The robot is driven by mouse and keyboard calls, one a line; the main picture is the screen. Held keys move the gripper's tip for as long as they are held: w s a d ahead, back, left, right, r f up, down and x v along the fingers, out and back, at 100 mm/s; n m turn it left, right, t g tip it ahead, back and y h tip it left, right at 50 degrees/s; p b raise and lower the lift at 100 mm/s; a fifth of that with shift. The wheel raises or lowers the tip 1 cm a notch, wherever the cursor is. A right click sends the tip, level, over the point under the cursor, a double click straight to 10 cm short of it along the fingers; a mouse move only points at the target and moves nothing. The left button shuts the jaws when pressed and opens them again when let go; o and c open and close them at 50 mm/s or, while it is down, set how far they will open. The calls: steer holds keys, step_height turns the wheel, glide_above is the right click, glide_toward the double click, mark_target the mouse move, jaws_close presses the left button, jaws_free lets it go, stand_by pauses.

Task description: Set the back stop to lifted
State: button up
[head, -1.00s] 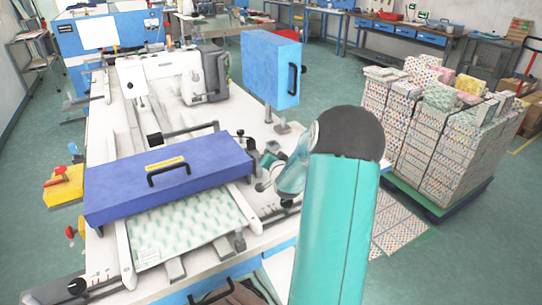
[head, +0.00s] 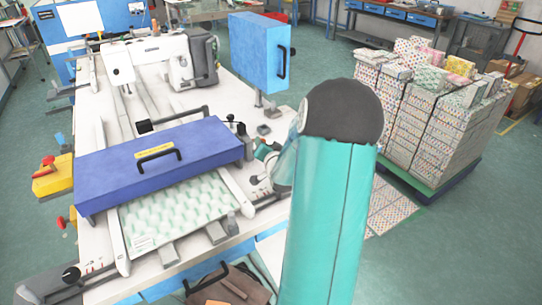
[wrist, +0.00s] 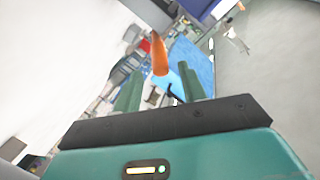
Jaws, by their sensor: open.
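A dark bar with a black knob (head: 144,126) lies behind the cover. I cannot tell which part is the back stop. In the wrist view, my gripper (wrist: 159,88) is open, with two green fingers apart. A curved orange piece (wrist: 159,52) shows between and beyond the fingertips. I see no contact with it. A blue surface (wrist: 195,58) lies behind it.
A blue box (head: 255,55) with a black handle stands at the table's back right. A patterned sheet (head: 180,208) lies under the cover. A pallet of stacked printed sheets (head: 425,120) stands right. Green floor (head: 460,250) is open at front right.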

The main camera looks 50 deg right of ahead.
steer(key=v, duration=0.9)
steer(key=shift+f, duration=0.1)
